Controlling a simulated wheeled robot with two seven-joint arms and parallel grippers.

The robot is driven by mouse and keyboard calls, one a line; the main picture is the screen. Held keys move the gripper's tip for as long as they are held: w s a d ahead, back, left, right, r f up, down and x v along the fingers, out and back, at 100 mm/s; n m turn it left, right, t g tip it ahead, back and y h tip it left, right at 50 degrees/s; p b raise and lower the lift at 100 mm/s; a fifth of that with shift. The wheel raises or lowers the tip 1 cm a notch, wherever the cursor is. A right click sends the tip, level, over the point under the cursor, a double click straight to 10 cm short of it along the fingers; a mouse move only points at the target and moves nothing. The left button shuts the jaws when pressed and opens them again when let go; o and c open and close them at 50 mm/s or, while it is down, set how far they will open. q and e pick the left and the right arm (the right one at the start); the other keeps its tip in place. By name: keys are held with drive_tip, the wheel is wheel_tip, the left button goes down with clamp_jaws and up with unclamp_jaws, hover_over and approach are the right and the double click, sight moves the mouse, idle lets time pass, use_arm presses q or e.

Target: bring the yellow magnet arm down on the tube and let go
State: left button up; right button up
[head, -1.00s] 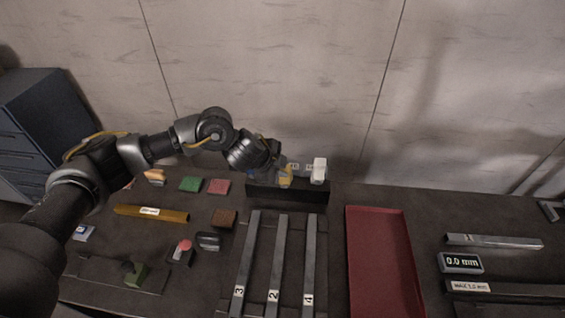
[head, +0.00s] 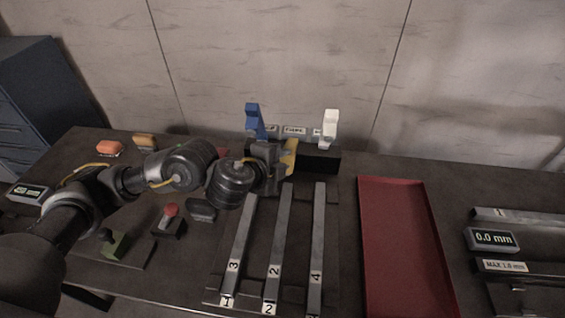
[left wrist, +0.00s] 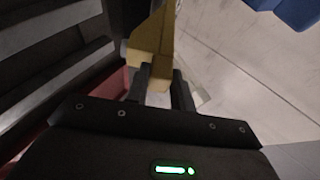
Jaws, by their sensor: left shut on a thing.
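The yellow magnet arm (head: 291,154) is at the dark block (head: 322,160) at the back of the table, between a blue arm (head: 254,120) and a white arm (head: 330,124). My left gripper (head: 279,162) is shut on the yellow arm. In the left wrist view the yellow arm (left wrist: 152,58) sits at the fingertips (left wrist: 158,80). Grey tubes marked 3 (head: 240,240), 2 (head: 279,240) and 4 (head: 318,240) lie side by side below the block. I cannot tell whether the yellow arm touches a tube. My right gripper is not in view.
A red tray (head: 405,245) lies right of the tubes. A 0.0 mm display (head: 491,239) and another grey bar (head: 520,216) are at the far right. A red-button box (head: 170,220) and a green item (head: 113,243) stand left, near my left arm.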

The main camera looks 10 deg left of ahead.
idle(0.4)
use_arm(q)
drive_tip(key=o, duration=0.9)
drive_tip(key=shift+f, duration=0.1)
drive_tip(key=shift+s, duration=0.1)
drive_tip(key=shift+s+a+r+p, duration=0.1)
drive_tip(key=shift+s+r+p, duration=0.1)
drive_tip(key=shift+r+p, duration=0.1)
drive_tip(key=p+v, duration=0.5)
drive_tip(key=v, duration=0.5)
drive_tip(key=shift+s+p, duration=0.1)
drive_tip(key=shift+p, duration=0.25)
drive_tip(key=shift+f, duration=0.1)
